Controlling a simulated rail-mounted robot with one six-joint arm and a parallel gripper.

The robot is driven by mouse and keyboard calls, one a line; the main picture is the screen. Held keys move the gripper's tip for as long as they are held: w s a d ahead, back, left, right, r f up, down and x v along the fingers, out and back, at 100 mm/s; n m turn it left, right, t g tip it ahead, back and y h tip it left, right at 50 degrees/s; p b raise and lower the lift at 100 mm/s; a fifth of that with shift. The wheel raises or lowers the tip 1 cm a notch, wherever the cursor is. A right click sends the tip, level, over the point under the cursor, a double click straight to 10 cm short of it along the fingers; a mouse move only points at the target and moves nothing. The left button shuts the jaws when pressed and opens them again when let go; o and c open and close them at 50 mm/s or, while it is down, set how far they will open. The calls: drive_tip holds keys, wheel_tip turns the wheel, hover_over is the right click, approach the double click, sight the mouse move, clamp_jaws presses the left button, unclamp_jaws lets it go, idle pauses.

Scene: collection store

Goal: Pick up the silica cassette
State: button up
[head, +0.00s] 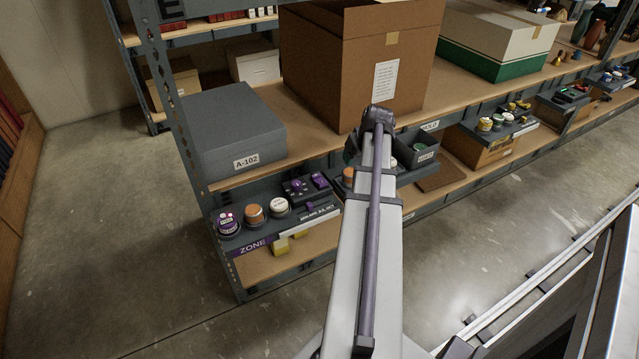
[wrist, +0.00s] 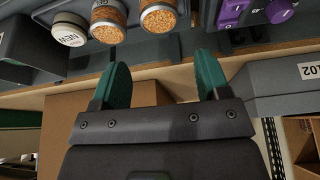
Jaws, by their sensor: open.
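Two round containers full of orange granules show at the top of the wrist view, one left (wrist: 107,22) and one right (wrist: 158,19); they look like silica cassettes, but I cannot tell which one is meant. In the head view an orange-topped container (head: 348,174) shows beside my arm, and another orange-topped one (head: 254,213) sits further left. My gripper (wrist: 162,65) has two teal fingers, apart and empty, with the shelf edge and brown box behind them. The containers lie beyond the fingertips, apart from them. In the head view my arm hides the gripper.
A white-capped container marked NEW (wrist: 68,32) stands beside the orange ones. The shelf above holds a grey box A-102 (head: 228,125) and a large cardboard box (head: 335,65). The left aisle floor is clear.

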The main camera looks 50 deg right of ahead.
sight(351, 172)
drive_tip(key=b+x, duration=0.5)
drive_tip(key=shift+s+f, duration=0.2)
drive_tip(key=shift+f, duration=0.05)
drive_tip(key=shift+w+d+f+b, duration=0.1)
drive_tip(key=shift+w+f+b, duration=0.1)
drive_tip(key=shift+f+b, duration=0.1)
drive_tip(key=shift+r, duration=0.15)
drive_tip(key=b+x, duration=0.4)
drive_tip(key=x, duration=0.1)
drive_tip(key=shift+s+b, duration=0.1)
drive_tip(key=shift+b, duration=0.3)
drive_tip(key=c, duration=0.7)
